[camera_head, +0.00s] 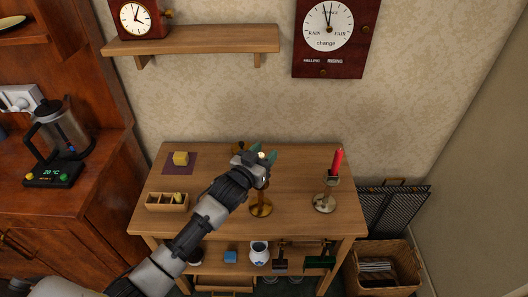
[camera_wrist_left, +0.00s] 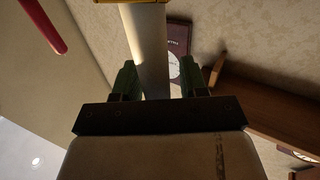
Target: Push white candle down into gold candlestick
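The gold candlestick (camera_head: 261,208) stands on the wooden table, its upper part hidden behind my left gripper. My left gripper (camera_head: 263,154) is above it, with green fingertips on either side of the cream-white candle (camera_head: 261,156). In the left wrist view the white candle (camera_wrist_left: 148,45) passes between the fingers of the left gripper (camera_wrist_left: 162,82). It lies close to the left finger, with a gap at the right finger, so the gripper looks open around it. A gold edge (camera_wrist_left: 115,1) shows at the candle's far end; how deep the candle sits is hidden. My right gripper is out of view.
A red candle (camera_head: 337,160) stands in another candlestick (camera_head: 324,202) to the right on the table (camera_head: 212,170). A divided wooden box (camera_head: 167,203) and a yellow block (camera_head: 181,158) are at the left. A wall shelf (camera_head: 200,40) is above. The table's front right is clear.

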